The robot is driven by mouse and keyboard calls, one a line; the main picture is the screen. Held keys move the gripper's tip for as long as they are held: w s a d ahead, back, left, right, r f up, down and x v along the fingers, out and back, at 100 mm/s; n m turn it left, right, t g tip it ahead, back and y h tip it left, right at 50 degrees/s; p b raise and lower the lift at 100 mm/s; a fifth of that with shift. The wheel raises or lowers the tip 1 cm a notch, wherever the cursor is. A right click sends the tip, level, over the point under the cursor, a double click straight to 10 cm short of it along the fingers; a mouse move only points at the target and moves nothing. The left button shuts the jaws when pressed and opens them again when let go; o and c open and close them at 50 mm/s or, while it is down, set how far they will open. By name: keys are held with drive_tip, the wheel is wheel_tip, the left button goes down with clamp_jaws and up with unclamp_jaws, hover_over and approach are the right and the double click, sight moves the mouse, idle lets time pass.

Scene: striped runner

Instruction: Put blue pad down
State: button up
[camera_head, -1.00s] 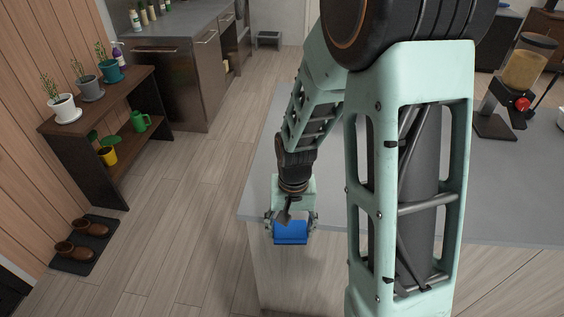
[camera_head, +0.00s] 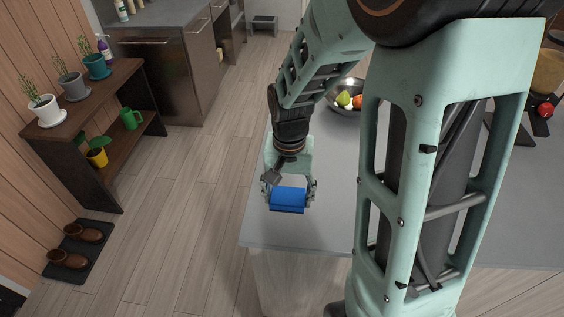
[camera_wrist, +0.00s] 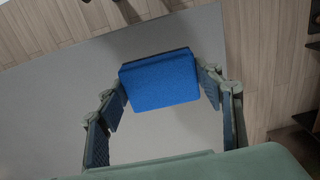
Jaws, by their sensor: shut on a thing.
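The blue pad (camera_head: 288,200) is a small blue block in my gripper (camera_head: 289,190), over the grey countertop (camera_head: 300,231) near its left front corner. In the wrist view the blue pad (camera_wrist: 160,80) sits between the two fingertips of my gripper (camera_wrist: 160,88), which touch its sides. The grey countertop (camera_wrist: 60,110) lies beneath it there. I cannot tell exactly how high the pad is above the surface.
A metal bowl of fruit (camera_head: 346,107) stands farther back on the counter. A plant shelf (camera_head: 100,120) and brown boots (camera_head: 78,246) are across the floor at left. Counter around the pad looks clear.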

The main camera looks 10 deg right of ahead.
drive_tip(key=w+d+f+b, duration=0.1)
drive_tip(key=w+f, duration=0.1)
drive_tip(key=w+f+b, duration=0.1)
drive_tip(key=w+f, duration=0.1)
drive_tip(key=w, duration=0.1)
drive_tip(key=w+d+f+b, duration=0.1)
drive_tip(key=w+f, duration=0.1)
drive_tip(key=f, duration=0.1)
drive_tip(key=shift+w+d+b, duration=0.25)
drive_tip(key=shift+d+b, duration=0.05)
drive_tip(key=shift+d, duration=0.05)
drive_tip(key=shift+w+d+f+b, duration=0.15)
drive_tip(key=shift+f+b, duration=0.45)
drive_tip(key=shift+f, duration=0.3)
drive_tip(key=shift+w+a+f+b, duration=0.15)
drive_tip(key=shift+f+b, duration=0.45)
drive_tip(key=shift+f, duration=0.3)
drive_tip(key=shift+d+f, duration=0.1)
drive_tip(key=shift+f, duration=0.15)
drive_tip(key=o, duration=1)
drive_tip(key=shift+r, duration=0.25)
wheel_tip(320, 180, up, 12)
drive_tip(key=shift+r, duration=0.1)
